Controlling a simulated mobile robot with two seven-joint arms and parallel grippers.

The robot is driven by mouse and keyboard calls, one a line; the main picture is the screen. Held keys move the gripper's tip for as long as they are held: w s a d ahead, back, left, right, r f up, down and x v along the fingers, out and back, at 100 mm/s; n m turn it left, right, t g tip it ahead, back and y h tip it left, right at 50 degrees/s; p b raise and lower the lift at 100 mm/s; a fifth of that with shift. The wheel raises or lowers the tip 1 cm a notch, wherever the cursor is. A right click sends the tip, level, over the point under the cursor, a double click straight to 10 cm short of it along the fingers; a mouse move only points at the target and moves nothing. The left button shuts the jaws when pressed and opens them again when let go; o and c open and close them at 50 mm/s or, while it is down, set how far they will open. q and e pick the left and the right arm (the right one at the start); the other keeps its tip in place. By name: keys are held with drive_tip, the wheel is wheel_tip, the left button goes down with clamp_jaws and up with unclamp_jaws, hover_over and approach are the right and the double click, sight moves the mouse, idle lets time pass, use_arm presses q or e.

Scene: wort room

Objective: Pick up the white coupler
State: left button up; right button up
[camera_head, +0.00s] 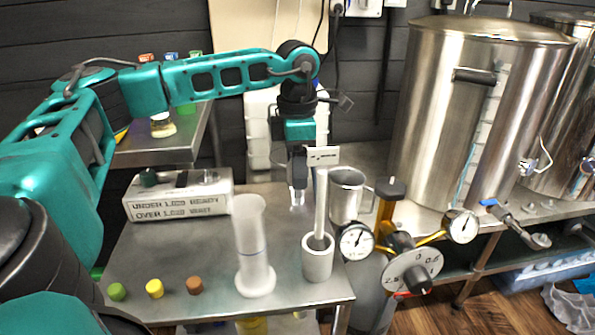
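I cannot pick out a part that is clearly a white coupler. A pale grey-white cup-like cylinder (318,262) stands on the near right of the steel table with a light upright rod (321,200) in it. My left gripper (298,204) points down over the back of the table, left of the rod. Its pale fingertips are small, and I cannot tell whether they are apart or hold something. My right gripper is not in view.
A translucent cylinder (251,240) stands on the steel table (210,262). Green (117,291), yellow (155,289) and brown (194,286) caps lie front left. A labelled box (180,196) stands behind. A steel mug (346,197) and gauges (356,242) are right.

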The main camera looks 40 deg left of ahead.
use_arm(q)
drive_tip(key=c, duration=0.9)
drive_tip(key=shift+r, duration=0.1)
